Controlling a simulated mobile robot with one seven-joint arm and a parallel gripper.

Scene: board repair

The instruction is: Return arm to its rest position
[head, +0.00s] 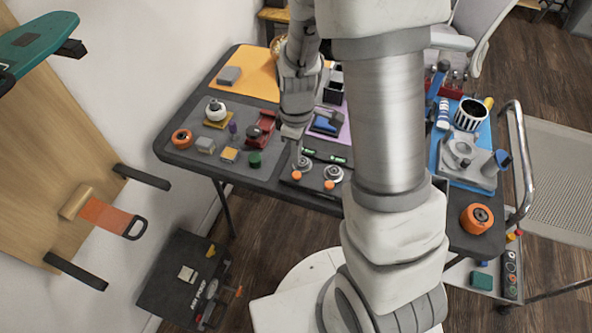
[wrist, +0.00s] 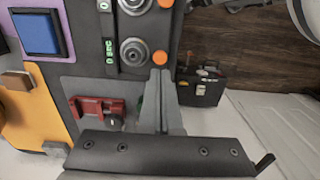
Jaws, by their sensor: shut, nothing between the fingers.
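My gripper (head: 296,150) hangs down over the table (head: 180,150), in front of my arm's wrist. Its two fingers are together and hold nothing. In the wrist view the shut fingertips (wrist: 160,75) point toward the edge of a dark panel (wrist: 144,15). That panel carries round metal knobs, orange caps and green displays. The tips look close to the lower orange cap (wrist: 159,57), but I cannot tell if they touch it. In the head view the panel (head: 312,186) lies at the table's front edge, partly behind my arm.
A red vise (head: 262,128) and small blocks stand left of my gripper. An orange mat (head: 250,66) lies at the back left. A blue mat (head: 445,178) with a grey machine (head: 465,158) and an orange roll (head: 477,218) are at right. A black toolbox (head: 185,275) sits on the floor.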

